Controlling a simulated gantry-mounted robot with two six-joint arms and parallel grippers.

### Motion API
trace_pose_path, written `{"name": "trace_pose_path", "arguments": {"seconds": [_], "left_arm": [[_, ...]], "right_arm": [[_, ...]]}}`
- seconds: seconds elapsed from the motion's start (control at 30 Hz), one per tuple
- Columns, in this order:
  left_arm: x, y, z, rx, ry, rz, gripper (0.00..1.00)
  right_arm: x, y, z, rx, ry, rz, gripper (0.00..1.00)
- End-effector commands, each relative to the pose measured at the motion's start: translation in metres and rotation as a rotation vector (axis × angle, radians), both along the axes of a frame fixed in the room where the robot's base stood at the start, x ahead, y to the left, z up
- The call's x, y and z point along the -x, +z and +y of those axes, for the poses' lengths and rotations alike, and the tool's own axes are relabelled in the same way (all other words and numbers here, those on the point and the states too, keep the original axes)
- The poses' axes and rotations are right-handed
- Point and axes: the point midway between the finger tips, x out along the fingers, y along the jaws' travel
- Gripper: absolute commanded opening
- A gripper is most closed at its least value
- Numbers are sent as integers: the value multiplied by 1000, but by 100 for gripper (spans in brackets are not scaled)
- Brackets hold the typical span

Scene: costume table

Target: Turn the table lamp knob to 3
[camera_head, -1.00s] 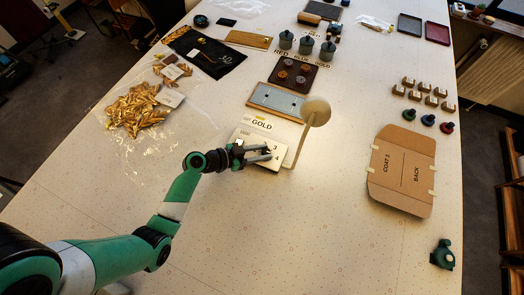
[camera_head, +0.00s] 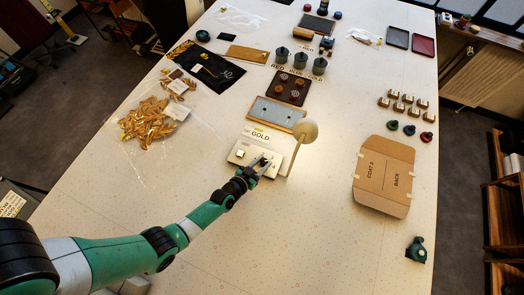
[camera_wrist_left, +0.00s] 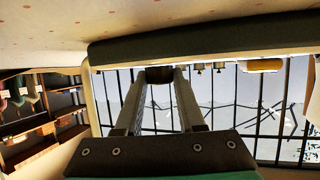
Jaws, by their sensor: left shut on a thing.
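The table lamp has a round, pale head (camera_head: 305,131) on a bent stem, beside a flat white base (camera_head: 240,153) with a small square button. A card reading GOLD (camera_head: 260,137) lies behind the base. My left gripper (camera_head: 262,163) reaches the base's right part from the front. In the left wrist view, its two fingers (camera_wrist_left: 160,88) are shut on a small dark knob (camera_wrist_left: 160,74). The fingers cover most of the knob in the head view, and its pointer and number marks cannot be read. My right gripper is out of view.
The lamp stem stands close to the right of my left gripper. A blue-grey plate (camera_head: 276,113) lies behind the lamp. A bag of gold pieces (camera_head: 150,122) lies at left, and a cardboard piece (camera_head: 385,178) at right.

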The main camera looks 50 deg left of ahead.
Motion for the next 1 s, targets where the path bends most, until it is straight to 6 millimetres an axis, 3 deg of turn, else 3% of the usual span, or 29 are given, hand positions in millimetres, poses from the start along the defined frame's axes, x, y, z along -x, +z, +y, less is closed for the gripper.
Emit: {"name": "trace_pose_path", "arguments": {"seconds": [0.03,0.27,1.0], "left_arm": [[-2,12,-4,3,12,-1,0],[-3,9,-8,3,129,-13,0],[-3,4,-9,-8,504,-10,0]], "right_arm": [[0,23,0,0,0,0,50],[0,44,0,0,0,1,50],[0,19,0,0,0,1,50]]}}
